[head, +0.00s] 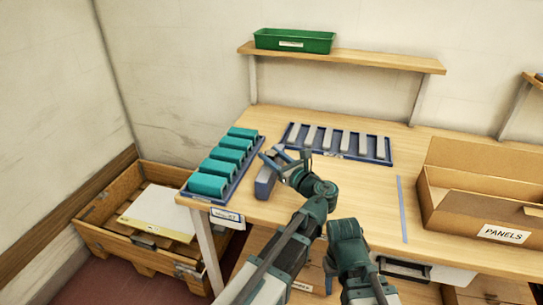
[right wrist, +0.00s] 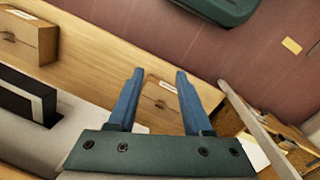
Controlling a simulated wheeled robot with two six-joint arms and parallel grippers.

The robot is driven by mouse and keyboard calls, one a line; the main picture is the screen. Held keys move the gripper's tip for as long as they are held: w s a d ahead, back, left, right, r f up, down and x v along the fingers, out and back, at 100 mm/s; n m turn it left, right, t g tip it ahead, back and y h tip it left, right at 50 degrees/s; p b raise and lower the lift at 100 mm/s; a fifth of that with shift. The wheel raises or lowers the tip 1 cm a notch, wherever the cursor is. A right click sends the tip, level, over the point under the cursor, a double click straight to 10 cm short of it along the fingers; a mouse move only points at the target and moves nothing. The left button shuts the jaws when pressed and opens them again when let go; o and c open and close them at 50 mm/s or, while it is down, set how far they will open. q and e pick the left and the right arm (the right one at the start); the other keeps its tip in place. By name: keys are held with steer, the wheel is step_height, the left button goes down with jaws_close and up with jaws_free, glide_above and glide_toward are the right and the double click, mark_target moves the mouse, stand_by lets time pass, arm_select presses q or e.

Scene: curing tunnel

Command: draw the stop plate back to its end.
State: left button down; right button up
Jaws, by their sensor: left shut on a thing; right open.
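My left gripper (head: 273,158) is over the table, shut at the top of a small blue-grey block (head: 264,186) beside the tray of teal blocks. The gripper and wrist cover part of this spot. I cannot clearly make out which part is the stop plate, or exactly what the jaws hold. My right arm (head: 350,260) is at the table's front edge, and its gripper is not clearly seen in the head view. In the right wrist view my right gripper (right wrist: 157,75) is open, with nothing between its blue fingers.
A blue tray (head: 215,197) with several teal blocks lies at the table's left edge. Another blue tray (head: 338,155) with grey bars is behind my left gripper. An open cardboard box (head: 475,222) stands right. A blue strip (head: 402,208) crosses otherwise clear tabletop.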

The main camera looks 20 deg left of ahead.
stand_by(0.5)
arm_select(q)
steer(key=a, duration=0.7)
steer(key=shift+w, duration=0.1)
steer(key=shift+c, duration=1.8)
jaws_free()
steer(key=shift+a, duration=0.1)
